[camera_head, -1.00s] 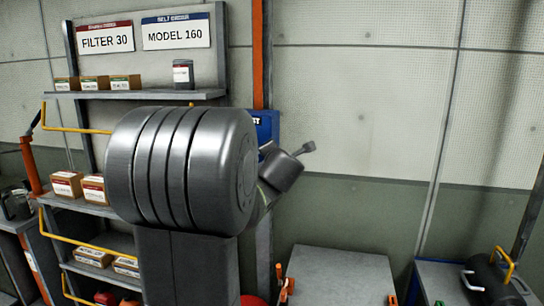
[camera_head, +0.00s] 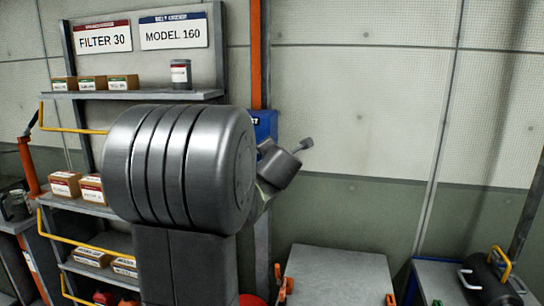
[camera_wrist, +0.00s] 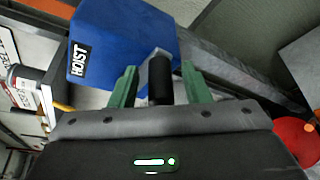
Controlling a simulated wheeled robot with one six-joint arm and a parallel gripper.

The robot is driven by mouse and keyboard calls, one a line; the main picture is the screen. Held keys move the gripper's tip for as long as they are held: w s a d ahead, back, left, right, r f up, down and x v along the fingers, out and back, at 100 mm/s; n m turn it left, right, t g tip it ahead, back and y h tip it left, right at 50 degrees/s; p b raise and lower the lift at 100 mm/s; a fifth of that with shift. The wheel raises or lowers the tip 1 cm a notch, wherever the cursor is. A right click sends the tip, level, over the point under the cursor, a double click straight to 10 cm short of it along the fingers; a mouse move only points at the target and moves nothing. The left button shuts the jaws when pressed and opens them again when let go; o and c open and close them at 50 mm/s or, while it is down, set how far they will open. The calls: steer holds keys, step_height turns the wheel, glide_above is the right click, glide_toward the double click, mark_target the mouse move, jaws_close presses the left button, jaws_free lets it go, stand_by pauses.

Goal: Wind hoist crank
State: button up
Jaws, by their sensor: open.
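The blue hoist box (camera_wrist: 115,40), marked HOIST, fills the upper left of the wrist view. In the head view, a small part of the blue hoist (camera_head: 265,124) shows on the orange post behind my arm. The crank has a grey metal arm (camera_wrist: 154,60) and a black grip (camera_wrist: 160,82). My gripper (camera_wrist: 161,84) has two green fingers, which are open, one on each side of the black grip. Gaps show between the fingers and the grip in this view; I cannot tell how deep the grip sits.
A shelf rack (camera_head: 150,95) with boxes and yellow rails stands at the left. A grey-topped table (camera_head: 335,275) is below right of the hoist, and a bench with a black, yellow-handled object (camera_head: 490,280) is farther right. A red round thing (camera_wrist: 296,140) lies at lower right.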

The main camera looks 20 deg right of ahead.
steer(key=shift+s, duration=0.1)
steer(key=p+v, duration=0.2)
steer(key=v, duration=1.1)
steer(key=shift+s+p, duration=0.3)
steer(key=shift+p, duration=0.1)
steer(key=shift+a, duration=0.15)
